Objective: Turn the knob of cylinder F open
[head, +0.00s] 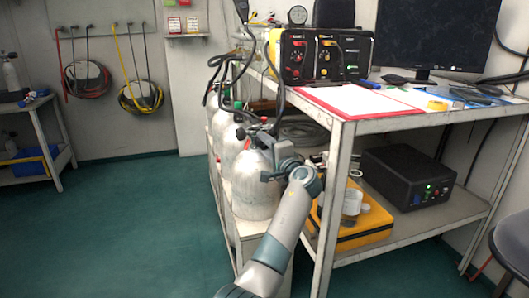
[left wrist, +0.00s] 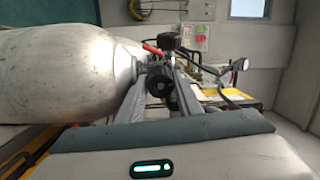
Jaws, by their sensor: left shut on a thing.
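The nearest silver cylinder (head: 254,188) stands upright at the front end of a row beside the workbench. No letter F is legible on it, so I cannot tell which cylinder it is. My left gripper (head: 274,160) is at its valve, beside the neck. In the left wrist view the cylinder (left wrist: 65,72) lies sideways in the picture, and a dark valve knob (left wrist: 158,82) sits between the two fingers of my left gripper (left wrist: 160,92). The gripper is shut on this knob. The knob is mostly hidden by the gripper in the head view. My right gripper is not in view.
More cylinders (head: 222,125) with hoses stand behind. The workbench (head: 384,124) with the air panel (head: 322,56) is close on the right. A yellow case (head: 358,230) and a black box (head: 408,178) are on its lower shelf. The green floor (head: 120,225) at left is clear.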

